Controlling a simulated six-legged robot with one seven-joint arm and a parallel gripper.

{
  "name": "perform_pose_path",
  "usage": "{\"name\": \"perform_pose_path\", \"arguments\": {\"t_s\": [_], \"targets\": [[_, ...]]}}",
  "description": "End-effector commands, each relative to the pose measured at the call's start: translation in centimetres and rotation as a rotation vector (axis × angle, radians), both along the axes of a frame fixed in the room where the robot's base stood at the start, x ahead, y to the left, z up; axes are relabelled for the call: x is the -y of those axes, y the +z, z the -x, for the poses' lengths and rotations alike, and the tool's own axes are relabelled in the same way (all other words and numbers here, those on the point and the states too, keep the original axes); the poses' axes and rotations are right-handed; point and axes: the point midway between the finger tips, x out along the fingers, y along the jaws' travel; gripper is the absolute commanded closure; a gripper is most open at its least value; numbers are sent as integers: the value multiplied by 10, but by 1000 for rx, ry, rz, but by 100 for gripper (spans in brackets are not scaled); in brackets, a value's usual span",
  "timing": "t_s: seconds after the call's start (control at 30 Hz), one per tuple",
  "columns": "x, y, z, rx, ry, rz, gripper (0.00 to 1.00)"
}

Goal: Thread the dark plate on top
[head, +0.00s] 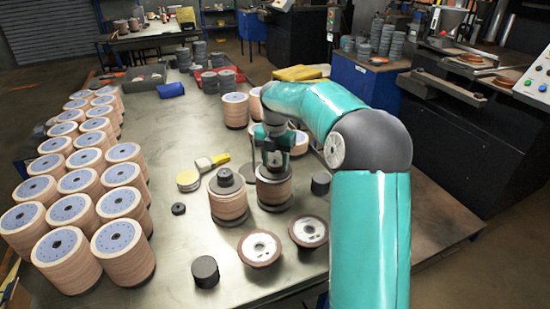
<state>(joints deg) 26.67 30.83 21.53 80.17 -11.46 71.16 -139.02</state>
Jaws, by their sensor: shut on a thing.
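My gripper (272,157) points down over the right one of two middle stacks of tan flap discs (275,191). It is shut on the dark plate (273,172), which is at the top of this stack. The fingers partly hide the plate and the stack's centre. I cannot tell whether the plate rests flat on the discs or sits slightly above them. The left middle stack (229,206) carries a similar dark plate with a round dark piece (225,176) on it. Both stacks stand on dark round bases.
Many disc stacks (121,245) fill the table's left side. A yellow-handled brush (212,161) lies behind the left middle stack. Bare tabletop (170,280) shows at the front left.

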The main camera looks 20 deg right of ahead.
Motion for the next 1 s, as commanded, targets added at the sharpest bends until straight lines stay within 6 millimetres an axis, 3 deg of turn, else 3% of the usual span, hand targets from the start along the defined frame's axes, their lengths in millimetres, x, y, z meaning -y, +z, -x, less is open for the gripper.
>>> {"name": "perform_pose_path", "arguments": {"t_s": [0.2,0.23,0.37,0.73,0.87,1.0], "targets": [[0,1,0,2,0,1,90],[0,1,0,2,0,1,52],[0,0,0,1,0,0,28],[0,5,0,2,0,1,28],[0,22,-1,4,0,1,28],[0,52,-1,6,-1,2,28]]}}
